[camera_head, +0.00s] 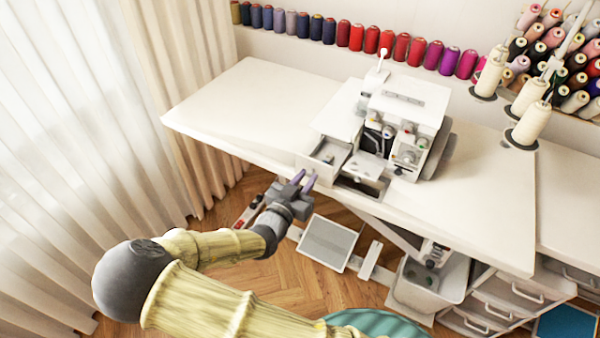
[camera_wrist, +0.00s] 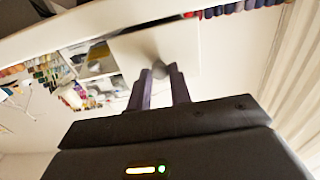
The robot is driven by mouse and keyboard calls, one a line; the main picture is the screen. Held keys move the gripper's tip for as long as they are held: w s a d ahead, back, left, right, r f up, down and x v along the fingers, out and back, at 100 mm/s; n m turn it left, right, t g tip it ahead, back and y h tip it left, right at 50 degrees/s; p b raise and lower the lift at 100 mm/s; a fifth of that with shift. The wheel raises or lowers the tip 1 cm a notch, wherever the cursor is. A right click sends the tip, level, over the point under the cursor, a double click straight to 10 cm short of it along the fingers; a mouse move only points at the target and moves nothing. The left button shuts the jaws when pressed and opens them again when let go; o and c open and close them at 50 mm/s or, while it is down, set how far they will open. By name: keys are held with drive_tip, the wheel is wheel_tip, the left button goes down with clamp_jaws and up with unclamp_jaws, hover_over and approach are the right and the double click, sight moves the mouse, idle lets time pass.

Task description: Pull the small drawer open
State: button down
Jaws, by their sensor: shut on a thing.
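The small drawer (camera_head: 311,164) is a white box at the left front of the white sewing machine (camera_head: 408,100). It stands out from the machine, and its open top shows a grey inside. In the wrist view, its pale front (camera_wrist: 183,47) carries a small round grey knob (camera_wrist: 159,69). My gripper (camera_head: 304,179) is at the drawer's front, with its purple fingers pointing at it. In the wrist view, the fingers (camera_wrist: 160,80) are shut on the knob, one on each side. In the head view the knob is hidden by the fingers.
The machine stands on a white table (camera_head: 230,105); the table's left part is clear. Thread cones (camera_head: 531,124) stand at the right, and spools line the back wall. A pedal (camera_head: 328,244) and a white bin (camera_head: 430,288) are below. Curtains (camera_head: 60,140) hang at left.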

drive_tip(key=shift+s+a, duration=0.3)
drive_tip(key=shift+s, duration=0.05)
drive_tip(key=c, duration=1.3)
unclamp_jaws()
drive_tip(key=v, duration=1.7)
drive_tip(key=shift+s+f, duration=0.1)
